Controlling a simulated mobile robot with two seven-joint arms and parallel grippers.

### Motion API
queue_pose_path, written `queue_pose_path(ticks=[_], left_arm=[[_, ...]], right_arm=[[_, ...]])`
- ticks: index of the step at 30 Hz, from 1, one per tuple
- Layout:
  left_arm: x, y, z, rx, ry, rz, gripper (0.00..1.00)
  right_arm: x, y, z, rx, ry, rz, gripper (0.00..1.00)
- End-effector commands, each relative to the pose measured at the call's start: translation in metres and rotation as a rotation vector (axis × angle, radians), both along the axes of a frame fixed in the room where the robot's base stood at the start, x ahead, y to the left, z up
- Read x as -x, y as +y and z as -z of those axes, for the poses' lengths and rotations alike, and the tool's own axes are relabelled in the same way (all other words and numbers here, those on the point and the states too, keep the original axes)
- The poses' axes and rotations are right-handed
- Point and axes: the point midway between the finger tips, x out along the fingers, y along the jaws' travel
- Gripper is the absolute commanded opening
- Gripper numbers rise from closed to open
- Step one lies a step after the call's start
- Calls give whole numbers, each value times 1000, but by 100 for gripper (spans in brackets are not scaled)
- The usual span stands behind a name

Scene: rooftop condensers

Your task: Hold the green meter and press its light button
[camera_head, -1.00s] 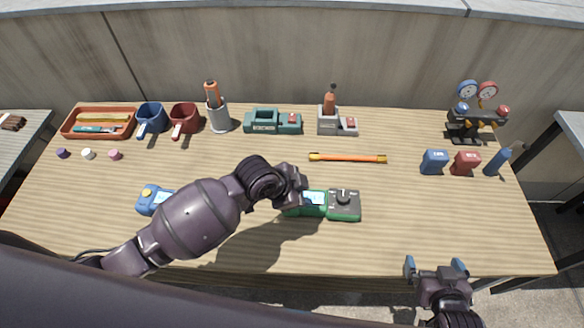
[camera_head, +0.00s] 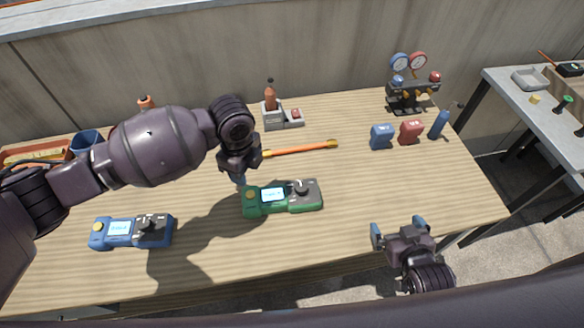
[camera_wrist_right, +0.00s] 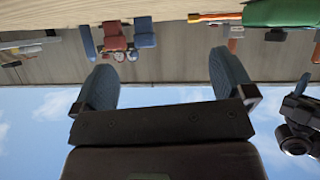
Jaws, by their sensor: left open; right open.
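The green meter (camera_head: 312,198) lies flat on the wooden table, with a lit screen, a dark dial on its right half and a yellow button (camera_head: 250,196) at its left end. My left gripper (camera_head: 240,180) is open just behind the meter's left end, pointing down; its fingers are mostly hidden and I cannot tell whether they touch it. My right gripper (camera_head: 398,228) is open and empty beyond the front edge, right of the meter. In the right wrist view, which looks upside down, its fingers (camera_wrist_right: 162,85) are apart with nothing between; the green meter (camera_wrist_right: 283,12) shows at top right.
A similar blue meter (camera_head: 125,231) lies to the left. An orange-yellow rod (camera_head: 300,149) lies behind the green meter. Blue (camera_head: 382,136) and red (camera_head: 411,132) blocks and a gauge set (camera_head: 412,92) stand at back right. The table (camera_head: 400,185) is clear right of the meter.

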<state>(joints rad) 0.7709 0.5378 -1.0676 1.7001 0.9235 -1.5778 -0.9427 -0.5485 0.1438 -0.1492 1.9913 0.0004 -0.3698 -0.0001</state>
Motion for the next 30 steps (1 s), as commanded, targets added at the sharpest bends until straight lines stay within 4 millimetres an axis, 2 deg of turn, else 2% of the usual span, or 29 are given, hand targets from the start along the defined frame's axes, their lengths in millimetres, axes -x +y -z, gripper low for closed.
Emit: queue_pose_path(ticks=[1,6,15,24,30], left_arm=[[0,0,0,1,0,0,43],[0,0,0,1,0,-1,43],[0,-1,0,2,-1,-2,43],[0,-1,0,3,-1,-2,43],[0,-1,0,3,-1,-2,43]], right_arm=[[-16,4,-10,-2,-32,-10,100],[-72,29,-46,-17,-140,-62,100],[-157,90,-99,-45,-228,-181,100],[-216,162,-126,67,-119,-366,100],[-235,205,-130,239,38,-540,100]])
